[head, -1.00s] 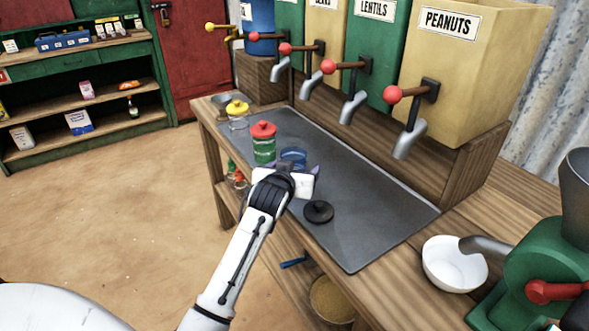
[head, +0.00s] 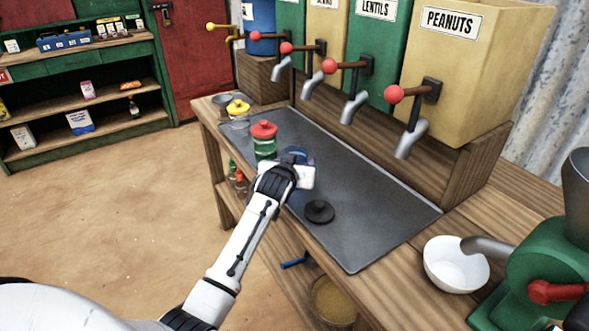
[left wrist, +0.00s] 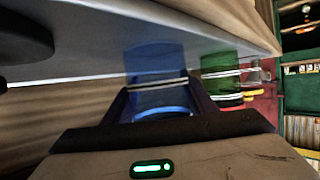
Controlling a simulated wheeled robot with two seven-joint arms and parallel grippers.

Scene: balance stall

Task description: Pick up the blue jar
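The blue jar (head: 296,155) stands on the dark mat of the counter, partly hidden behind my left gripper (head: 300,167). In the left wrist view the see-through blue jar (left wrist: 155,68) lies between the two dark fingers of my left gripper (left wrist: 157,92). The fingers are apart, one on each side of it; whether they touch it I cannot tell. My right gripper is not in view.
A green jar with a red lid (head: 264,142) stands close to the left of the blue jar, a yellow-lidded jar (head: 238,112) beyond. A black disc (head: 319,211) lies nearer on the mat (head: 370,220). Dispenser spouts (head: 352,107) overhang the back.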

